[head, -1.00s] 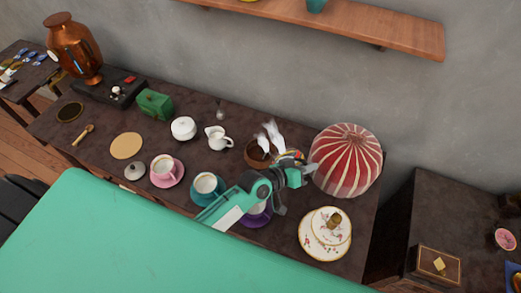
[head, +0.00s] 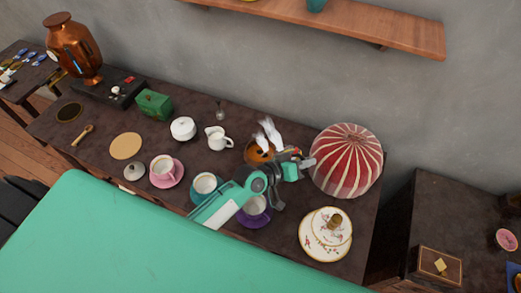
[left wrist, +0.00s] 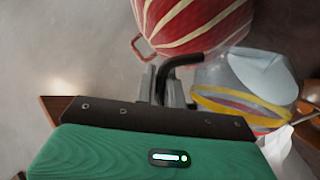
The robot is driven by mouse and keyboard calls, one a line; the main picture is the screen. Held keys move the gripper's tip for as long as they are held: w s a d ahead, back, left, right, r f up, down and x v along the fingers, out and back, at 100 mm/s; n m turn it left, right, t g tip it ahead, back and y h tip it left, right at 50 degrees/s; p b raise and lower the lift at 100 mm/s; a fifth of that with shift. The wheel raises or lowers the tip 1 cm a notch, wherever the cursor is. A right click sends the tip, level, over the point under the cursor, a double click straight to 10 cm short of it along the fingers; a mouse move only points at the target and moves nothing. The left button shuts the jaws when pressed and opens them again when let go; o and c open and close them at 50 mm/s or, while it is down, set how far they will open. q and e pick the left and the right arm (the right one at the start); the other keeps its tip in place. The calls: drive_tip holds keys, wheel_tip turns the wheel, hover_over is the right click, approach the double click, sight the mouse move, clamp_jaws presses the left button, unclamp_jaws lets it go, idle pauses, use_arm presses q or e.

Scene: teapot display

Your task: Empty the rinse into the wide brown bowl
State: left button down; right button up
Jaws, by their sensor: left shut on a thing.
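My left gripper (head: 298,166) is shut on the black curved handle of a pale pot (left wrist: 225,72) with yellow and coloured bands. The handle shows between the fingers in the left wrist view (left wrist: 168,85). The pot is held beside the brown bowl and looks tilted; my gripper mostly hides it in the head view. The wide brown bowl (head: 253,157) stands near the back of the table, with orange-brown inside and white wispy shapes above it. I cannot tell whether liquid is leaving the spout. My right gripper is not in view.
A red striped dome (head: 346,160) stands just right of my gripper. A purple cup (head: 254,205) is below my arm, with a teal cup (head: 205,184) and pink cup (head: 163,166) to the left. A white jug (head: 217,139) is left of the bowl; floral plates (head: 312,247) lie front right.

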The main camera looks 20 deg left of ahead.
use_arm(q)
drive_tip(key=shift+w+a+r, duration=0.2)
drive_tip(key=shift+a+r, duration=0.15)
drive_tip(key=shift+r, duration=0.15)
idle(0.3)
drive_tip(key=shift+w+a+r+n+h+b, duration=0.2)
drive_tip(key=shift+a+r+n+h+b, duration=0.2)
drive_tip(key=shift+r+n, duration=0.1)
idle(0.6)
drive_tip(key=shift+w+a+r+n+b, duration=0.3)
drive_tip(key=shift+a+r+n, duration=0.2)
drive_tip(key=shift+a+r, duration=0.25)
idle(0.4)
